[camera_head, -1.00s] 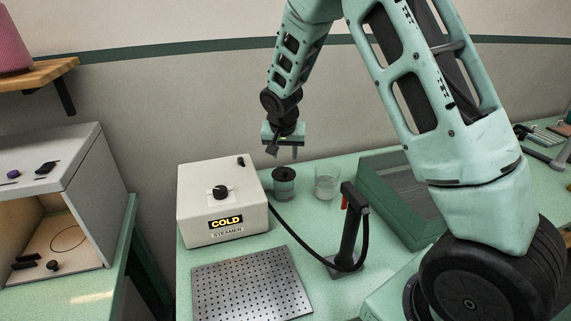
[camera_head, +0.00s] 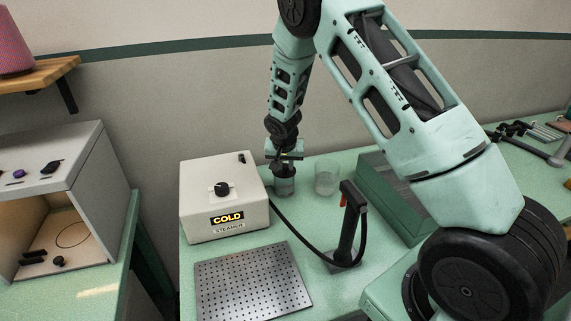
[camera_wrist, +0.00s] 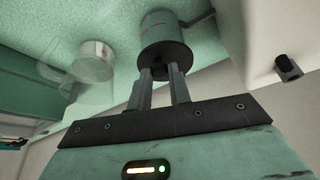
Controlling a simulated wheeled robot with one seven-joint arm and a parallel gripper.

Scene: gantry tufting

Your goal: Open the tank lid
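A grey cylindrical tank with a dark round lid (camera_wrist: 166,58) is in the wrist view; a small dark knob (camera_wrist: 160,73) stands on the lid. In the head view the tank (camera_head: 285,188) stands right of the steamer, its top mostly hidden by my gripper. My gripper (camera_wrist: 161,72) points down over the lid, its two fingers apart on either side of the knob. It looks open, with nothing clamped. Whether a fingertip touches the lid I cannot tell. The lid sits on the tank.
A white steamer (camera_head: 203,190) reading COLD stands left, with a black cap (camera_head: 241,158) on top. A clear beaker (camera_head: 326,183) is just right of the tank. A black stand (camera_head: 348,225) with a hose and a perforated plate (camera_head: 252,283) lie nearer.

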